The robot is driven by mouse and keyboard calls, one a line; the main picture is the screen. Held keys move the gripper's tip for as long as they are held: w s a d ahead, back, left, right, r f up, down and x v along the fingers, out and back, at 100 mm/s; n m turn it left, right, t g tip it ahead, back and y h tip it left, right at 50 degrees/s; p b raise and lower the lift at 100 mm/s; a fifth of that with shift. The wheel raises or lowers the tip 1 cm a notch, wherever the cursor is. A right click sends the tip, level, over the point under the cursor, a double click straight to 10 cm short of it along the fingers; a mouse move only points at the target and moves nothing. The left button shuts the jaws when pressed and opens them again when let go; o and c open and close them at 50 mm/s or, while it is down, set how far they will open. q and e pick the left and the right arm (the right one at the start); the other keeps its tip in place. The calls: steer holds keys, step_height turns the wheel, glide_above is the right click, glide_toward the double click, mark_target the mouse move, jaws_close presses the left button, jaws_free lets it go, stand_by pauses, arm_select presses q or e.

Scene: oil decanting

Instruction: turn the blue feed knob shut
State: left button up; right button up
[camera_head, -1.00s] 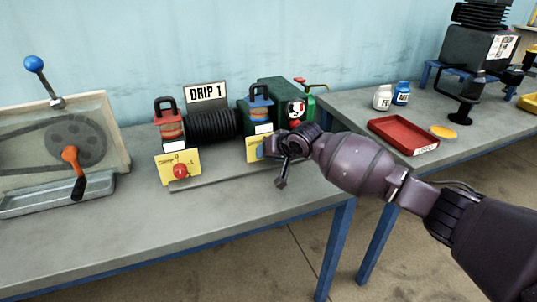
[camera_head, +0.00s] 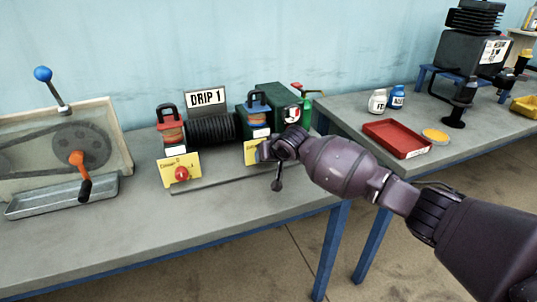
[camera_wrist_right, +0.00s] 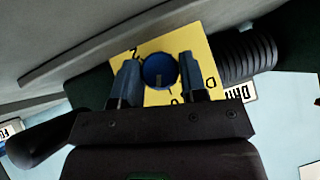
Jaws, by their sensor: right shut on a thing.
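The blue feed knob (camera_wrist_right: 159,71) is round with a pale mark on its face, set on a yellow plate (camera_wrist_right: 205,56). In the right wrist view it sits between the two fingers of my right gripper (camera_wrist_right: 157,68), which is shut on it. In the head view my right gripper (camera_head: 264,151) reaches the yellow plate (camera_head: 249,154) below the blue-topped unit (camera_head: 258,108), and its fingers hide the knob. My left gripper is not in view.
A red knob (camera_head: 181,174) on another yellow plate stands to the left, under the "DRIP 1" sign (camera_head: 206,98). A crank rig (camera_head: 80,145) is at far left. A red tray (camera_head: 397,139) lies on the right table. The front of the left table is clear.

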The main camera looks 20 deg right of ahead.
steer(key=shift+a+r+n+h+p, duration=0.15)
steer(key=shift+r+n+h+p, duration=0.3)
steer(key=shift+h+p, duration=0.25)
steer(key=shift+f+n+h+p, duration=0.25)
steer(key=shift+n+h+p, duration=0.1)
steer(key=shift+h+p, duration=0.4)
steer(key=shift+f+h+p, duration=0.2)
steer(key=shift+h+p, duration=0.15)
steer(key=shift+p, duration=0.1)
steer(key=shift+n, duration=0.3)
steer(key=shift+f, duration=0.1)
steer(key=o, duration=0.6)
steer(key=shift+o, duration=0.2)
